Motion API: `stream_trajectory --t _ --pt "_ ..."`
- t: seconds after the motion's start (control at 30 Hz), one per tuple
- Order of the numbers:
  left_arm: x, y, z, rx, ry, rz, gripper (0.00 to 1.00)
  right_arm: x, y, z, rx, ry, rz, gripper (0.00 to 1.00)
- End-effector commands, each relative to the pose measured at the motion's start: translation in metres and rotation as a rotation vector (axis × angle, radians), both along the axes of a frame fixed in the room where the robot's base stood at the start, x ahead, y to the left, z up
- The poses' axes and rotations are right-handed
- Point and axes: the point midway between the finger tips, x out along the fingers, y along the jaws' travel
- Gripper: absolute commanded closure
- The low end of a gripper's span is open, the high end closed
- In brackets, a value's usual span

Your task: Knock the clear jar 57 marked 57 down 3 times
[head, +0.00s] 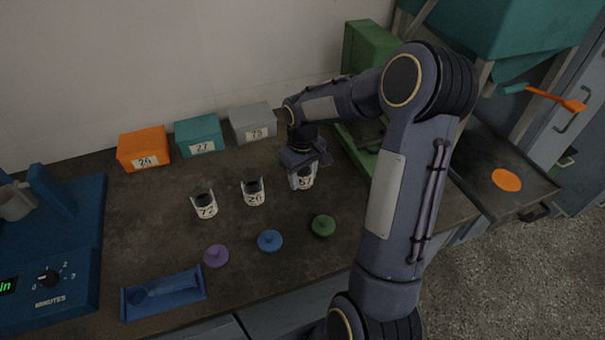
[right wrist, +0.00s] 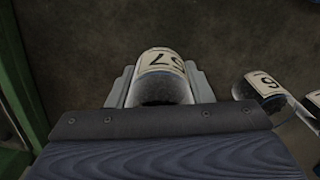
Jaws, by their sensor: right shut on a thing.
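The clear jar 57 (head: 306,179) has a white label and dark contents, and stands at the right of a row of jars in the head view. My right gripper (head: 302,168) reaches down over it from behind, its fingers on both sides of the jar. In the right wrist view, jar 57 (right wrist: 163,73) sits between the two fingers, which are shut on it. It looks upright, at or very near the tabletop; I cannot tell whether its base touches. My left gripper does not show.
Jar 26 (head: 253,192) and jar 72 (head: 205,205) stand left of jar 57. Purple (head: 216,256), blue (head: 270,240) and green (head: 323,225) lids lie in front. Orange (head: 144,149), teal (head: 199,136) and grey (head: 253,122) boxes line the wall. A blue tray (head: 164,294) and blue machine (head: 60,255) are left.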

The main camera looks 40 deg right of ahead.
Motion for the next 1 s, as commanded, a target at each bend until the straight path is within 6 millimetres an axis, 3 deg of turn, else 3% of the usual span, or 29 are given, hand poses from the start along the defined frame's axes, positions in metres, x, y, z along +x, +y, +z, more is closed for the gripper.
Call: stream_trajectory --t 0.07,0.33,0.6,0.87,1.0 --pt "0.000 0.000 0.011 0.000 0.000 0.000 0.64 0.001 0.000 0.014 -0.001 -0.004 0.000 0.84" --pt "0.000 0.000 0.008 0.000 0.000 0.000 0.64 0.002 0.000 0.013 -0.002 -0.007 0.001 0.84" --pt "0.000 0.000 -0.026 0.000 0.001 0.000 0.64 0.002 0.000 -0.030 -0.002 -0.007 0.002 0.84" --pt "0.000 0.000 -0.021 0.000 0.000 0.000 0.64 0.000 0.000 -0.031 0.000 -0.001 0.002 0.84" --pt "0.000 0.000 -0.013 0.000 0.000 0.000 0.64 0.000 0.000 -0.020 0.000 -0.001 0.001 0.84"
